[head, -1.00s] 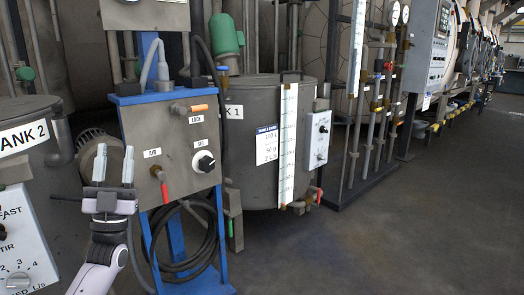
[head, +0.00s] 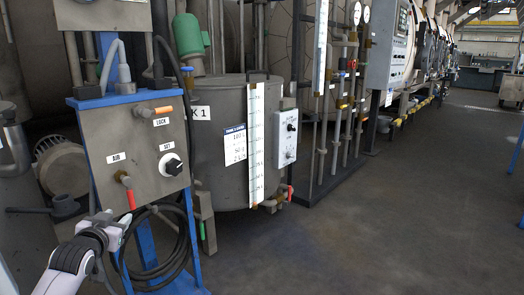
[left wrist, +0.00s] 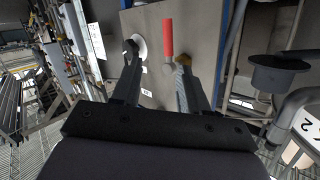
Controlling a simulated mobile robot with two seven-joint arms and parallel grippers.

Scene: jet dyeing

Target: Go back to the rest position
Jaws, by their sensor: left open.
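My left gripper (head: 112,222) is low at the left in the head view, in front of the lower part of the grey control panel (head: 145,140) on its blue stand. In the left wrist view its two fingers (left wrist: 157,60) are spread apart with nothing held. The panel's red AIR handle (head: 131,199) hangs down. In the left wrist view the red handle (left wrist: 168,38) shows beyond the fingers, and I see no contact. The black SET knob (head: 174,167) and the orange LOCK handle (head: 163,110) are also on the panel. My right gripper is not in view.
A grey tank (head: 215,150) with a white scale (head: 256,150) stands right of the panel. A black hose (head: 165,245) is looped on the stand. Pipes and machines line the wall. The floor (head: 370,220) at the right is clear.

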